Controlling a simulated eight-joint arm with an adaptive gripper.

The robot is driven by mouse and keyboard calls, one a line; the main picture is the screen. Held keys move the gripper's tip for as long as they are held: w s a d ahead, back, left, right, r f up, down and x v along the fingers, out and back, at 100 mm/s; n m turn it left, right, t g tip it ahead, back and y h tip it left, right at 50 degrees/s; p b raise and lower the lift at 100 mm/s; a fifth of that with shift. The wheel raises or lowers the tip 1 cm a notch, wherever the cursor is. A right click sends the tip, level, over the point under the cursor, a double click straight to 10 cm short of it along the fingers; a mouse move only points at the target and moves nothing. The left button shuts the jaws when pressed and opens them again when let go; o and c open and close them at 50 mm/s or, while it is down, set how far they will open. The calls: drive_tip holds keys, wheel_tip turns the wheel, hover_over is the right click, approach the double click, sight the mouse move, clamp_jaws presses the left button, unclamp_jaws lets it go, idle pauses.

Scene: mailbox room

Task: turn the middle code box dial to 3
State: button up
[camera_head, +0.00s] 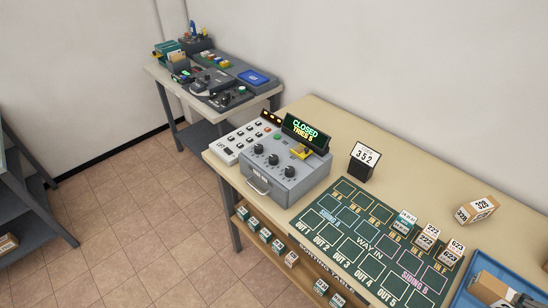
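The grey code box (293,191) stands on the near table, at the left of the green mat. Three black dials sit in a row on its sloping top: the left dial (258,148), the middle dial (273,159) and the right dial (290,171). The markings and pointer settings are too small to read. A display (306,132) above the box reads CLOSED, TRIES 5. A yellow part (300,151) sits near the right dial. A handle (258,186) is on the front face. My gripper is not in view.
A button panel (243,140) is left of the box. A sign (364,160) reading 352 stands to its right. Number blocks stand on the green mat (335,222); a blue tray (466,300) is at the lower right. Another equipment table (265,93) is behind.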

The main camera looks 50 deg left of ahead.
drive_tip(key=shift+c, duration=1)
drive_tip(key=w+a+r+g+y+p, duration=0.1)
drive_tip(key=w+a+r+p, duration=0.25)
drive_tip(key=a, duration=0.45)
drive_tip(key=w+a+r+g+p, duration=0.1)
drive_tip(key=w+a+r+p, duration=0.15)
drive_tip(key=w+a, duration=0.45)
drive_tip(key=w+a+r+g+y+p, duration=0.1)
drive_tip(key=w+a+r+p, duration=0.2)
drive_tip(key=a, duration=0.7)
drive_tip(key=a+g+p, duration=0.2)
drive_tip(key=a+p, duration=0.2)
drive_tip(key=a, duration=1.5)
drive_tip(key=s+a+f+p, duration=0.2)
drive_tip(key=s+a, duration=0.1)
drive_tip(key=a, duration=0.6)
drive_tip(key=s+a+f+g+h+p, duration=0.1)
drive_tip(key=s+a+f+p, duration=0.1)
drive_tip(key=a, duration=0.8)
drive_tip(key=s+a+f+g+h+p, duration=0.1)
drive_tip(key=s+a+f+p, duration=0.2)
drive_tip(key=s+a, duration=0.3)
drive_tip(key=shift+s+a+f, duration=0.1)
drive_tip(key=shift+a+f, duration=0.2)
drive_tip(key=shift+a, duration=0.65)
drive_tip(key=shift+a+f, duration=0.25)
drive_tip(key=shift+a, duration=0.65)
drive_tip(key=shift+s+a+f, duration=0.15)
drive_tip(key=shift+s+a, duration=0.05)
